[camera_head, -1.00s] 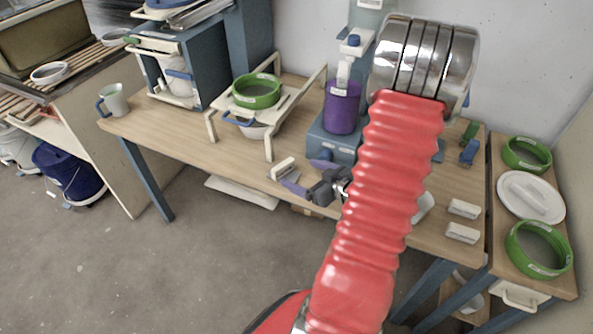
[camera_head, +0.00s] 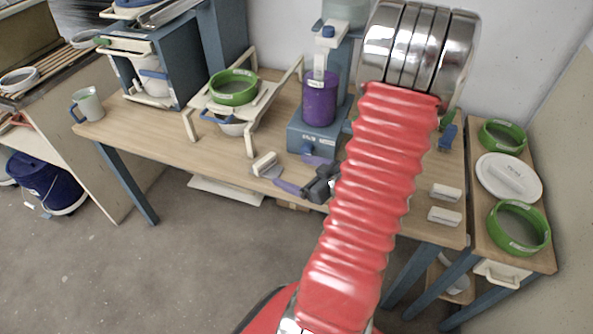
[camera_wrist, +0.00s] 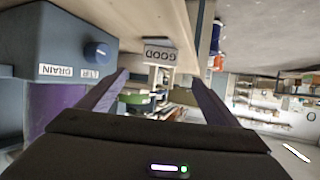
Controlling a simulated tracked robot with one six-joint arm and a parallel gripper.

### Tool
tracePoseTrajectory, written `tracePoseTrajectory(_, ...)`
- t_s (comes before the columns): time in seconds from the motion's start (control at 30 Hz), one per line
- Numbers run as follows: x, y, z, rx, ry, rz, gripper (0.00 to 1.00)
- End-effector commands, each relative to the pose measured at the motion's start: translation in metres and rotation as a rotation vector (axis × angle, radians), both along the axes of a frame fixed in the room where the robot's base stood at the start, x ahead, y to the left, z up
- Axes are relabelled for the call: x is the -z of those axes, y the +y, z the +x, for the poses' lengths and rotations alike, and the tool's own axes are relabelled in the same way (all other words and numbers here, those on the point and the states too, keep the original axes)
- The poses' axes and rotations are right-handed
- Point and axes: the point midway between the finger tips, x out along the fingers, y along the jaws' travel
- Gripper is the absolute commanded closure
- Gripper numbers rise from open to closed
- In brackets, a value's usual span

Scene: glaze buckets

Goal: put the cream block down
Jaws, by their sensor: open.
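The cream block (camera_head: 265,162) rests on the table near its front edge in the head view, with a small grey patch at its lower side. In the wrist view the cream block (camera_wrist: 160,54) shows an upside-down "GOOD" label, beyond the fingertips and between their lines. My gripper (camera_head: 291,172) has two purple fingers spread apart, just right of the block. In the wrist view the gripper (camera_wrist: 160,80) is open with nothing between its fingers. A gap shows between block and fingers. My red arm hides part of the table.
A blue machine (camera_head: 312,137) with a purple jug (camera_head: 320,100) stands behind the gripper. A cream stand with a green ring (camera_head: 233,94) is to the left. Two cream blocks (camera_head: 445,192) (camera_head: 444,216) lie at the right. Bare tabletop (camera_head: 180,127) lies left of the cream block.

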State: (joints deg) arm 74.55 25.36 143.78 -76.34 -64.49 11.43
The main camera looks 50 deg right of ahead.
Motion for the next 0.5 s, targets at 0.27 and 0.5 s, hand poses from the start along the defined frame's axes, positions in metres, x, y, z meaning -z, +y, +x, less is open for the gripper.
tracePoseTrajectory(0.27,0.0,0.0,0.001,0.0,0.002,-0.003,0.16)
tracePoseTrajectory(0.5,-0.009,-0.006,0.019,0.015,0.08,-0.085,0.16)
